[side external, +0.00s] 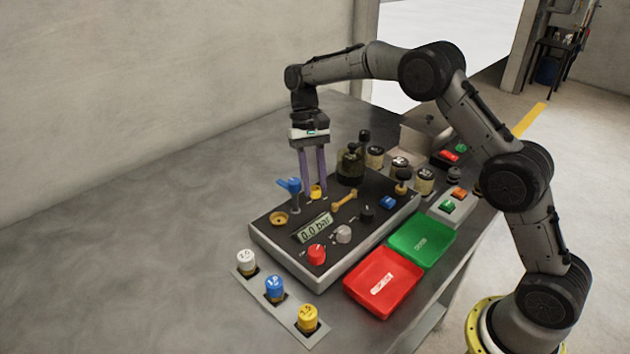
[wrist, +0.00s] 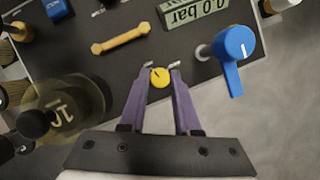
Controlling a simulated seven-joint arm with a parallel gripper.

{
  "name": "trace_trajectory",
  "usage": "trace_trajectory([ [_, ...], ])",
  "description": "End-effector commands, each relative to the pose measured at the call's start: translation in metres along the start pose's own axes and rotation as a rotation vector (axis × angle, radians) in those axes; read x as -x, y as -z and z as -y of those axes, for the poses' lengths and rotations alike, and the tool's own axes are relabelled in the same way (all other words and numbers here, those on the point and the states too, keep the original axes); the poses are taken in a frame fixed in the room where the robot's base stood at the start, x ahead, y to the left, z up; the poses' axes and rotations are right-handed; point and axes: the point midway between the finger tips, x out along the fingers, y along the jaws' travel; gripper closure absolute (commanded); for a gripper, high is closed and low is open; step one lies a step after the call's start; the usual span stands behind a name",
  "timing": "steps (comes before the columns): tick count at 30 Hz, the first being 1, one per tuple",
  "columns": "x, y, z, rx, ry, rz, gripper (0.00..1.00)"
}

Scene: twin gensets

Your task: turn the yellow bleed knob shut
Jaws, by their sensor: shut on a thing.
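The yellow bleed knob (side external: 316,191) is a small round knob on the dark top of the grey control panel (side external: 345,247). It also shows in the wrist view (wrist: 159,77), with a short dark mark on its face. My gripper (wrist: 161,69) points down at the panel, with one purple finger on each side of the knob. It is shut on the knob. In the side view my gripper (side external: 314,194) stands over the rear part of the panel. The display (side external: 314,228) reads 0.0 bar.
A blue-handled valve (side external: 290,186) stands close to the left of my fingers. A tan bar-shaped part (side external: 345,199) and a dark glass jar (side external: 350,165) are close on the right. Red (side external: 383,283) and green (side external: 422,240) trays lie in front. The table's left side is clear.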

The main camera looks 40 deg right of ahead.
Motion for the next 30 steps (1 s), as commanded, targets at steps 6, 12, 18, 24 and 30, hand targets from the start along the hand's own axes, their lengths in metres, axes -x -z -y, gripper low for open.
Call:
trace_trajectory([
  [6,0.0004,-0.0005,0.0007,0.068,-0.028,0.000,1.00],
  [12,0.0005,-0.0004,0.0006,0.091,-0.037,0.000,1.00],
  [18,0.0005,-0.0004,0.0006,0.093,-0.039,0.000,1.00],
  [24,0.0005,-0.0003,0.0006,0.093,-0.038,-0.001,0.63],
  [30,0.0003,-0.0002,0.0006,0.092,-0.038,-0.001,0.39],
])
